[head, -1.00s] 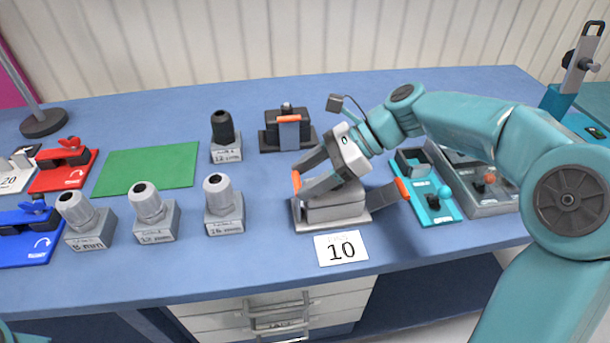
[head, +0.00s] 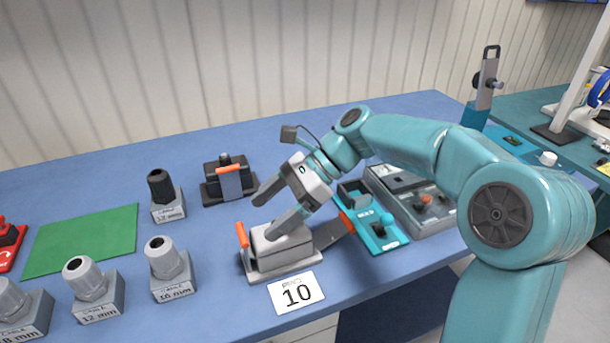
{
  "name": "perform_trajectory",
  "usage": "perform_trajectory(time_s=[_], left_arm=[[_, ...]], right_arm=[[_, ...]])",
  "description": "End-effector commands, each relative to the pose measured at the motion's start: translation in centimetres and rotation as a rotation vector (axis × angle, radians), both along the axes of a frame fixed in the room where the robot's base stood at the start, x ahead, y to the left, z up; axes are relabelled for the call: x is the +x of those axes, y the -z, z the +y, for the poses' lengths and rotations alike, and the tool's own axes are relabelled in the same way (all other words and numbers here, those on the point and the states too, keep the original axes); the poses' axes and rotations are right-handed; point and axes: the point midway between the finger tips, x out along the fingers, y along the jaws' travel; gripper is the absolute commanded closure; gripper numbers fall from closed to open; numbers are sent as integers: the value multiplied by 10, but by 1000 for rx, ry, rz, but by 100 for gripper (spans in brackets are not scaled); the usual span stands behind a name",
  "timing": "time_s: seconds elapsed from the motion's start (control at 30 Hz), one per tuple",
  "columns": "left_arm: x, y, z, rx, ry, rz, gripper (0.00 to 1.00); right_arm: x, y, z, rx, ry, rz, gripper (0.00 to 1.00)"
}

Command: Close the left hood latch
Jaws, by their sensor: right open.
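The grey connector hood (head: 283,250) sits on its base on the blue bench, behind the card marked 10. Its left latch (head: 242,236), with an orange grip, stands nearly upright close to the hood's left side. The right latch (head: 335,232), with an orange grip, leans outward to the right. My right gripper (head: 264,216) is open above the hood. One finger points past its far left side, the other comes down over its top. I see nothing held between the fingers. Whether a finger touches the hood or latch I cannot tell. My left gripper is not in view.
A black hood with an orange-gripped latch (head: 229,182) stands behind. Several grey cable glands (head: 170,270) stand at the left, near a green mat (head: 82,240). A teal device (head: 375,222) and a grey box (head: 415,200) stand right of the hood, close to my right arm.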

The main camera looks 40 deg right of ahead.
Motion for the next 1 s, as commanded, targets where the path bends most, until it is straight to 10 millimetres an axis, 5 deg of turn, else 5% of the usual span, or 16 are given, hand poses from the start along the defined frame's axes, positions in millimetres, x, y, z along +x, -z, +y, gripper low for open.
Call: perform_trajectory(time_s=[0.4, 1.0], left_arm=[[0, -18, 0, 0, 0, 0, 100], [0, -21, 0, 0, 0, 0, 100]], right_arm=[[-23, -62, -80, -1, 4, 0, 17], [-28, -72, -94, 1, 1, 0, 17]])
